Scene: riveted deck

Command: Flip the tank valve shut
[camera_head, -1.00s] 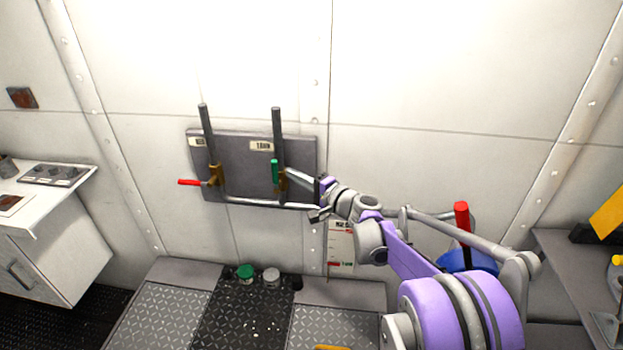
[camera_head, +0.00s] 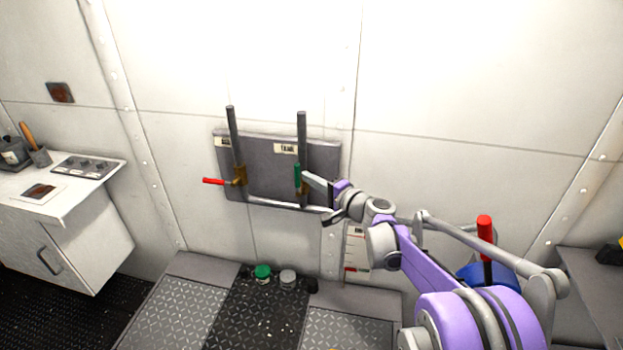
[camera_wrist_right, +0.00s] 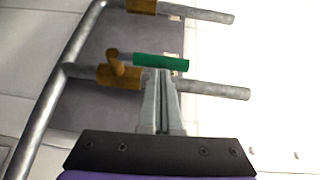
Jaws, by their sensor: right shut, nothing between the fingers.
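The tank valve has a green handle (camera_head: 297,175) that stands upright, in line with its grey vertical pipe (camera_head: 302,135) on the dark wall panel. A label above it reads something like "TANK". In the right wrist view the green handle (camera_wrist_right: 168,63) runs parallel to the pipe, beside the brass valve body (camera_wrist_right: 120,77). My right gripper (camera_head: 305,178) is shut and empty, its fingertips right at the handle. In the wrist view the shut fingers (camera_wrist_right: 161,75) end at the handle's edge; whether they touch cannot be told. My left gripper is not in view.
A second valve with a red handle (camera_head: 214,181) sticks out sideways to the left on the same panel (camera_head: 268,180). A pipe (camera_head: 285,205) joins both below. A white cabinet (camera_head: 75,235) stands at left. Green-topped (camera_head: 263,272) and grey (camera_head: 288,277) items sit below.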

